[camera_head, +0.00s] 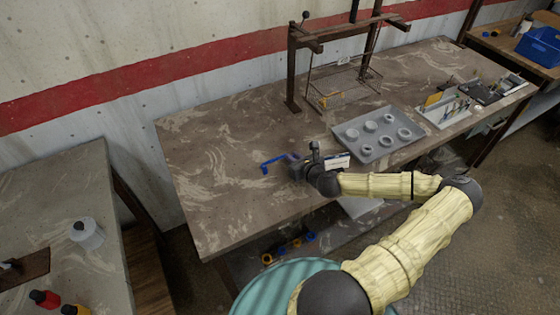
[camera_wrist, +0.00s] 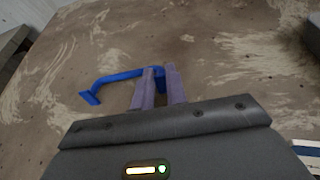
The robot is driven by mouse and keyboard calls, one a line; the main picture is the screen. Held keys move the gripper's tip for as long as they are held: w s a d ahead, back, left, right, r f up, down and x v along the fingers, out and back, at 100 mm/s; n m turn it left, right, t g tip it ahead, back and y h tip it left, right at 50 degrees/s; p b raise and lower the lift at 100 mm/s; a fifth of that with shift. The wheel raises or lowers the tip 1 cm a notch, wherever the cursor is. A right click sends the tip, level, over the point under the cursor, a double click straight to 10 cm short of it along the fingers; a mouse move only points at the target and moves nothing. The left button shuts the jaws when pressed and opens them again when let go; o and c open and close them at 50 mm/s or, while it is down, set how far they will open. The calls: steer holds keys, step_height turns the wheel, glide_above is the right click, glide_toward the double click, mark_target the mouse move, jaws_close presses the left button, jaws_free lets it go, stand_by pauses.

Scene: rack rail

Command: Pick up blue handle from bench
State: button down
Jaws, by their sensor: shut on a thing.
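The blue handle (camera_head: 277,160) is a bent blue bar at the near middle of the bench (camera_head: 215,190). It also shows in the wrist view (camera_wrist: 118,79), reaching left from my gripper. My gripper (camera_head: 294,165) is at the handle's right end. In the wrist view its two purple-grey fingers (camera_wrist: 160,82) are shut on that end, and the fingers hide part of it. The left end is free. I cannot tell whether the handle touches the bench or is just above it.
A grey tray (camera_head: 353,126) with several round parts lies right of my gripper. A dark metal rack frame (camera_head: 292,75) stands behind. Further right are a light tray (camera_head: 438,125) and a blue bin (camera_head: 540,48). The bench left of the handle is clear.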

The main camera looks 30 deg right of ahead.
step_height(320, 180, up, 10)
stand_by(0.6)
stand_by(0.5)
